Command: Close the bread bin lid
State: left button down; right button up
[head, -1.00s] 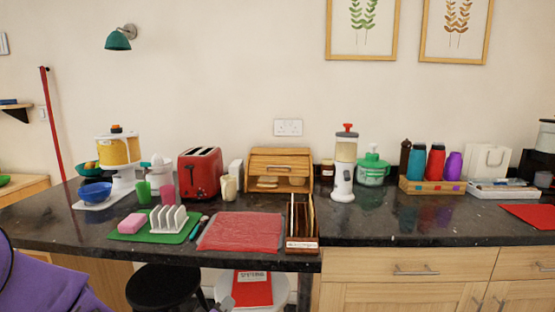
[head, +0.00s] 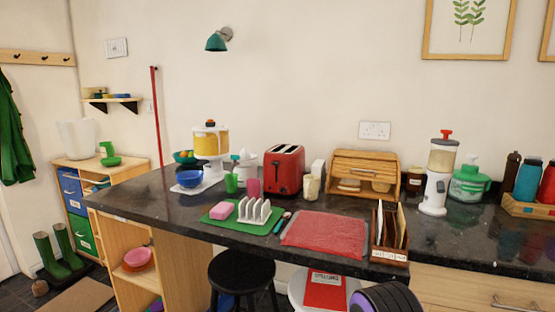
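The wooden bread bin (head: 364,172) stands at the back of the dark granite counter, against the wall. Its slatted lid is up, with the front opening showing below it. Pale bread-like items sit inside. Neither my left nor my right gripper can be made out in the head view.
A red toaster (head: 284,170) and a small cream jug (head: 311,188) stand left of the bin. A wooden rack (head: 389,234) and red mat (head: 325,235) lie in front. A black stool (head: 240,270) is below.

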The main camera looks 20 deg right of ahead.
aim_at(342, 168)
jog(key=u, duration=0.45)
jog(key=i, duration=1.15)
jog(key=z, duration=1.35)
